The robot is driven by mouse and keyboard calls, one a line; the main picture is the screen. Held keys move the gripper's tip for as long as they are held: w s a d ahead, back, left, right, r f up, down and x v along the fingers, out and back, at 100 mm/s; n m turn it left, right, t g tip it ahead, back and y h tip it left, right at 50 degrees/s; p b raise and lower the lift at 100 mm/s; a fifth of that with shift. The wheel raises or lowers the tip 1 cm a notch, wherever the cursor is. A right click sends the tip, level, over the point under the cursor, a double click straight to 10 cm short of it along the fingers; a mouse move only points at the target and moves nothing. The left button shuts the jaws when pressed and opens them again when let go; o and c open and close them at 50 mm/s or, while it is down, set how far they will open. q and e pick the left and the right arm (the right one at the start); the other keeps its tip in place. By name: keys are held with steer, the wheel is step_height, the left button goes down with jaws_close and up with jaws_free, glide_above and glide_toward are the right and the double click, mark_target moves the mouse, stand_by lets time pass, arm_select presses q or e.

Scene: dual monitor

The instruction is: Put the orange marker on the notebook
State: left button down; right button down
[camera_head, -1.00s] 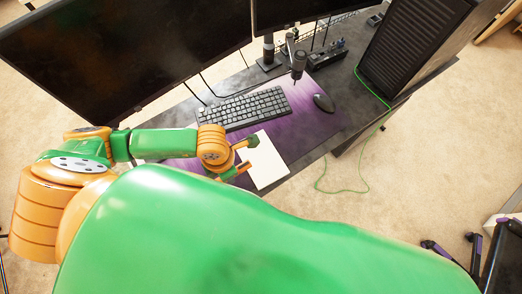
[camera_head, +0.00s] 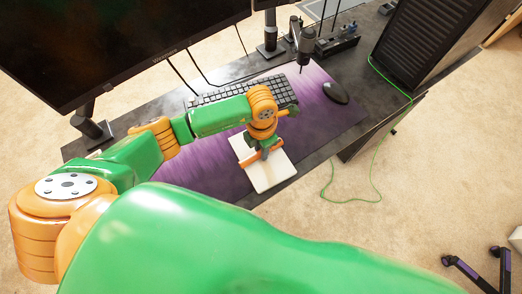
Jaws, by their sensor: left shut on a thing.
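The notebook (camera_head: 268,179) is a white, tilted rectangle at the front of the purple desk mat. My left gripper (camera_head: 263,152) is over the far part of the notebook and covers some of it. It is shut on a thin orange piece (camera_head: 248,161), which looks like the orange marker. The marker is hard to tell apart from the gripper's own orange parts. I cannot tell whether the marker touches the notebook. My right gripper is not in view.
The black keyboard (camera_head: 284,92) lies just behind my left gripper. A microphone (camera_head: 305,48) and a mouse (camera_head: 336,92) are to the right. A large monitor (camera_head: 110,45) stands at the back left. The purple mat (camera_head: 319,119) is clear right of the notebook.

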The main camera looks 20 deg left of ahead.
arm_select(q)
steer(key=shift+f, duration=0.1)
steer(key=c, duration=0.7)
jaws_free()
step_height(320, 180, up, 12)
steer(key=shift+r+b, duration=0.15)
steer(key=shift+b, duration=0.4)
